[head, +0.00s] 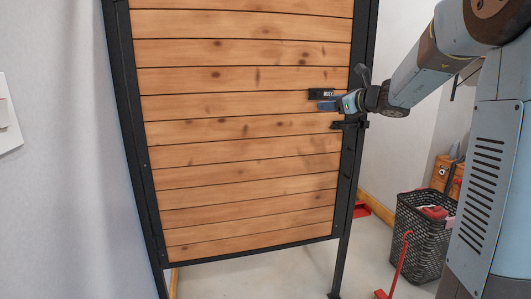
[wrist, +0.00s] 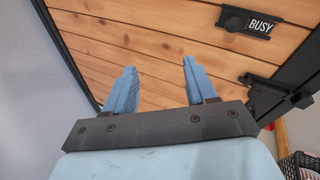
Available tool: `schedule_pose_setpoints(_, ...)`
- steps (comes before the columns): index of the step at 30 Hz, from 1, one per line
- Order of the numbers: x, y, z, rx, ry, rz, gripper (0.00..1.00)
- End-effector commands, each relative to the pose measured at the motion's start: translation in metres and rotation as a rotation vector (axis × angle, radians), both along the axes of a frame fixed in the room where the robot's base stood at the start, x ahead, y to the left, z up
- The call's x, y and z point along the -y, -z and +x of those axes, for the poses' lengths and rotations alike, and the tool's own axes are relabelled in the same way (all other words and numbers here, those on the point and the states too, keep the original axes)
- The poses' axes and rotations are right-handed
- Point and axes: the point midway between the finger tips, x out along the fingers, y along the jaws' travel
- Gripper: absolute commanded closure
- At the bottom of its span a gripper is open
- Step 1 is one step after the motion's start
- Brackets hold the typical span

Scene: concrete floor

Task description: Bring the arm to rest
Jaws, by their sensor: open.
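My gripper (head: 328,100) is at the end of my arm, which reaches in from the right in the head view. In the wrist view its two blue fingers (wrist: 159,86) stand apart with nothing between them. The wooden gate (head: 240,130), horizontal planks in a black metal frame, is in front of the gripper. In the head view the fingertips overlap the gate near its right edge; whether they touch it I cannot tell. A black latch plate marked BUSY (wrist: 248,22) is just above the gripper in the head view and at the upper right in the wrist view.
A black bolt fitting (head: 350,124) is below the BUSY plate at the gate's right edge. A black basket (head: 420,238) with red things in it stands on the floor at right. A pale wall with a white switch plate (head: 8,115) is at left.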

Motion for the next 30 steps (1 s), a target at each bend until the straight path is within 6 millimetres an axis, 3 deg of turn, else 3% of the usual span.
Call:
schedule_pose_setpoints(1,-0.014,-0.001,-0.022,0.022,-0.051,-0.092,0.44)
schedule_pose_setpoints(6,-0.048,0.01,-0.092,0.098,-0.236,-0.428,0.44)
schedule_pose_setpoints(14,-0.069,0.041,-0.199,0.234,-0.537,-0.927,0.44)
schedule_pose_setpoints(20,-0.062,0.07,-0.275,0.342,-0.783,-1.298,0.44)
schedule_pose_setpoints(24,-0.047,0.09,-0.323,0.413,-0.962,-1.552,0.44)
schedule_pose_setpoints(30,-0.018,0.114,-0.376,0.492,-1.211,-1.873,0.44)
